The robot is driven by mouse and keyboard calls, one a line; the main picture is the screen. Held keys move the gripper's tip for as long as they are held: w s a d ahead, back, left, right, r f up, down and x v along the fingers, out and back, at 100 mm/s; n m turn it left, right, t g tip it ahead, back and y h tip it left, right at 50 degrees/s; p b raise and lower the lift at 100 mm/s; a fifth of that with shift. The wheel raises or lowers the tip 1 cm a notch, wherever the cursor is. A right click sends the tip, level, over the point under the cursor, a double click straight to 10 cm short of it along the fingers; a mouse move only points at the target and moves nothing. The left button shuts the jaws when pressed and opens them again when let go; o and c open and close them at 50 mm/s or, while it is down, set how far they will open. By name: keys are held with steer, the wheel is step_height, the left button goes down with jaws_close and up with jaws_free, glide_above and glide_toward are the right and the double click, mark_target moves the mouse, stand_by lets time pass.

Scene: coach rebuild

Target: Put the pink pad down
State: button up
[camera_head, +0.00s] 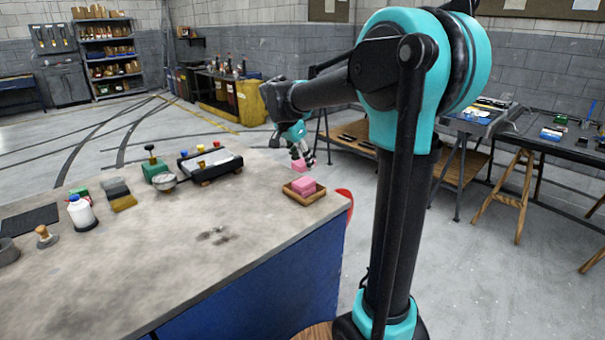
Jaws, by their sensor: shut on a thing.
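My gripper (303,160) is at the far right end of the workbench, pointing down. It is shut on a small pink pad (299,167). The held pad is above and slightly behind a small wooden tray (321,195) near the bench's right edge. More pink pads (304,187) lie in the tray. The held pad looks apart from them, but the exact gap is hard to judge from this view.
The workbench (150,265) has clear room at the front and middle, with a dark stain.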

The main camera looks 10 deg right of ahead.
mark_target(302, 182)
steer(key=shift+f, duration=2.3)
steer(key=shift+f, duration=0.15)
steer(key=o, duration=1.2)
steer(key=v, duration=1.2)
steer(key=shift+s+a, duration=0.1)
